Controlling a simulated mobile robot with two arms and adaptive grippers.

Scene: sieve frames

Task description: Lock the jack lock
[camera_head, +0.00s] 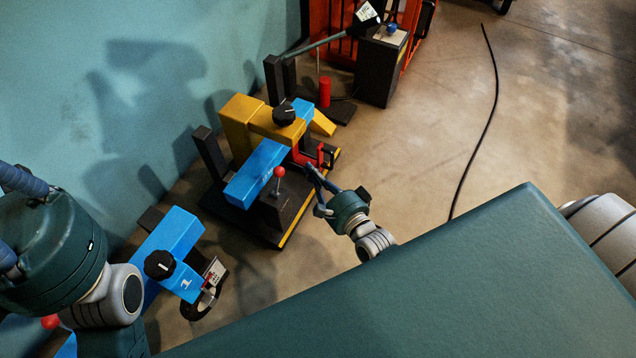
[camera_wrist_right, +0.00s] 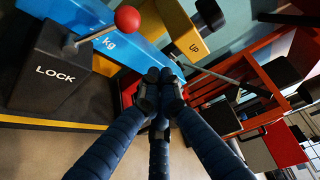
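The jack lock is a black box (camera_head: 290,203) with a lever tipped by a red ball (camera_head: 280,172), at the front of the blue and yellow jack station. In the right wrist view the box (camera_wrist_right: 50,88) reads "LOCK", and its red ball (camera_wrist_right: 127,18) stands up left of my fingers. My right gripper (camera_head: 311,169) is just right of the lever, apart from it. In the wrist view its fingertips (camera_wrist_right: 160,84) meet with nothing seen between them. My left gripper (camera_head: 22,180) is at the left edge, its fingertips cut off by the frame.
A blue beam (camera_head: 255,172) and yellow block (camera_head: 241,120) with a black knob (camera_head: 284,114) rise behind the lock. A blue station with a wheel (camera_head: 197,304) stands at lower left. A black cable (camera_head: 490,110) lies on the otherwise open floor to the right.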

